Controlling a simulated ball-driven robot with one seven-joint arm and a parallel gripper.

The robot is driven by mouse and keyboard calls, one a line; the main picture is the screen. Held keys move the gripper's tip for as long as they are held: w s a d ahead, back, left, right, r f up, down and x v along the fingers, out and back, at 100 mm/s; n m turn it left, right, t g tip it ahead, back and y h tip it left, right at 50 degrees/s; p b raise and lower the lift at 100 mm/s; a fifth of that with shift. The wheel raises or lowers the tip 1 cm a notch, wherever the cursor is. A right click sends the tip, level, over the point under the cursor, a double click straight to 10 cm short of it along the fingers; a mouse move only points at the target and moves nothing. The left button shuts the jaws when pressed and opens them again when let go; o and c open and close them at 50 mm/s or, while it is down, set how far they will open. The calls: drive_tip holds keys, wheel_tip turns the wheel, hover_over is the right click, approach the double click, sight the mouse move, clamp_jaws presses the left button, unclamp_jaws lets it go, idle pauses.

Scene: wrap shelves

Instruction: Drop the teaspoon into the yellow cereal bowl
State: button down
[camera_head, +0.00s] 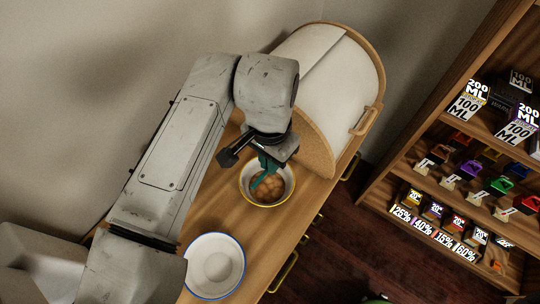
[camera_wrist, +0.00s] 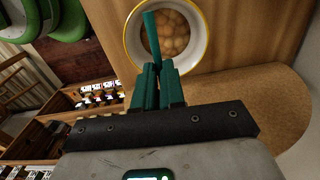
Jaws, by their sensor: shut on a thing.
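The yellow cereal bowl (camera_head: 292,184) is white inside with a yellow rim and holds brown round pieces. It stands on the wooden counter and also shows at the top of the wrist view (camera_wrist: 128,43). My gripper (camera_wrist: 157,68) has teal fingers, shut on the teaspoon (camera_wrist: 151,38), a thin teal strip whose far part overlaps the bowl in the picture. In the head view my gripper (camera_head: 264,163) is over the bowl, and teal shows against its contents. The fingers hide part of the spoon. I cannot tell if the spoon touches the contents.
A white bowl with a blue rim (camera_head: 212,294) stands nearer on the counter (camera_head: 256,238). A rounded bread box (camera_head: 335,75) is right behind the yellow bowl. A shelf (camera_head: 397,165) with small labelled boxes stands at the right. Green round things (camera_wrist: 65,20) show in the wrist view.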

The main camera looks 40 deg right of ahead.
drive_tip(key=shift+f, duration=0.75)
drive_tip(key=c, duration=1.1)
unclamp_jaws()
drive_tip(key=shift+c, duration=0.2)
drive_tip(key=shift+r, duration=0.1)
wheel_tip(320, 180, up, 11)
drive_tip(key=b, duration=0.1)
drive_tip(key=shift+f, duration=0.2)
